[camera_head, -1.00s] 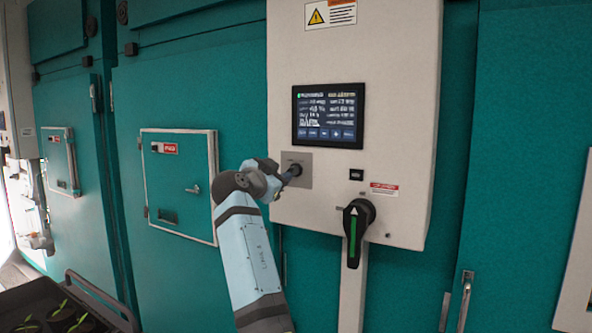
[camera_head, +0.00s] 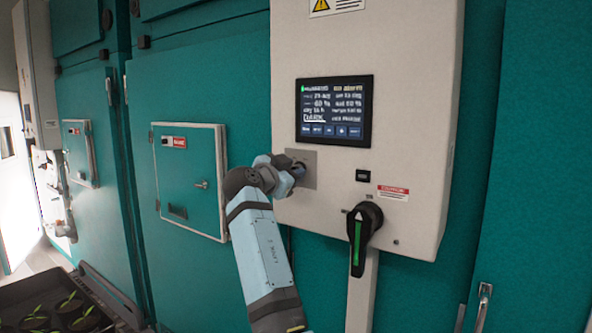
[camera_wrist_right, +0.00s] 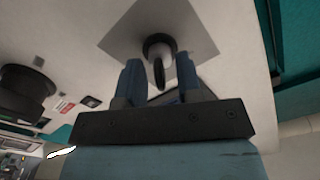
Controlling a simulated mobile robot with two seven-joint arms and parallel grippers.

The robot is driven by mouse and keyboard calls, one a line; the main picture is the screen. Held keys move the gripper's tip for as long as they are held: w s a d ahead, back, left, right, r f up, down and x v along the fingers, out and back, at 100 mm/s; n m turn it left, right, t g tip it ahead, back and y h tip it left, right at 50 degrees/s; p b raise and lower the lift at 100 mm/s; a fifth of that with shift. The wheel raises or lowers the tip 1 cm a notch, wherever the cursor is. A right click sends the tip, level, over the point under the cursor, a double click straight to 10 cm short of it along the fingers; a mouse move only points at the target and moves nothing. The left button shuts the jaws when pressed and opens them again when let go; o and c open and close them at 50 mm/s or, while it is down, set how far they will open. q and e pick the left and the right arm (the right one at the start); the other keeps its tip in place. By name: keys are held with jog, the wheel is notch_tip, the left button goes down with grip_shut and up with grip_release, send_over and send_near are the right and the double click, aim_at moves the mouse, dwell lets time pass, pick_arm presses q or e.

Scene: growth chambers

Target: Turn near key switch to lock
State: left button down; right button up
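The key switch (camera_wrist_right: 158,62) is a black round collar with a flat key standing out of it, on a grey square plate (camera_wrist_right: 190,20). In the head view, the same plate (camera_head: 309,158) sits on the white control box below the display, partly hidden by my right gripper (camera_head: 292,172). In the wrist view, my right gripper (camera_wrist_right: 159,80) has its two blue fingers apart. The key lies between the fingertips with a visible gap on each side. My left gripper is in neither view.
The white control box (camera_head: 415,130) carries a display (camera_head: 334,110) and a black rotary handle (camera_head: 362,225) with a green stripe, right of and below the switch. A teal door panel (camera_head: 190,180) is at left. A dark tray (camera_head: 100,290) with seedlings is at lower left.

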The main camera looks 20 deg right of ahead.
jog(key=shift+a, duration=0.1)
grip_shut()
jog(key=shift+n, duration=0.4)
jog(key=n+b, duration=0.1)
jog(key=n, duration=0.3)
jog(key=shift+r+n, duration=0.1)
jog(key=shift+n, duration=0.2)
jog(key=n, duration=0.6)
jog(key=shift+w+r+p, duration=0.1)
jog(key=shift+p, duration=0.2)
jog(key=shift+a+n, duration=0.1)
jog(key=shift+n, duration=0.3)
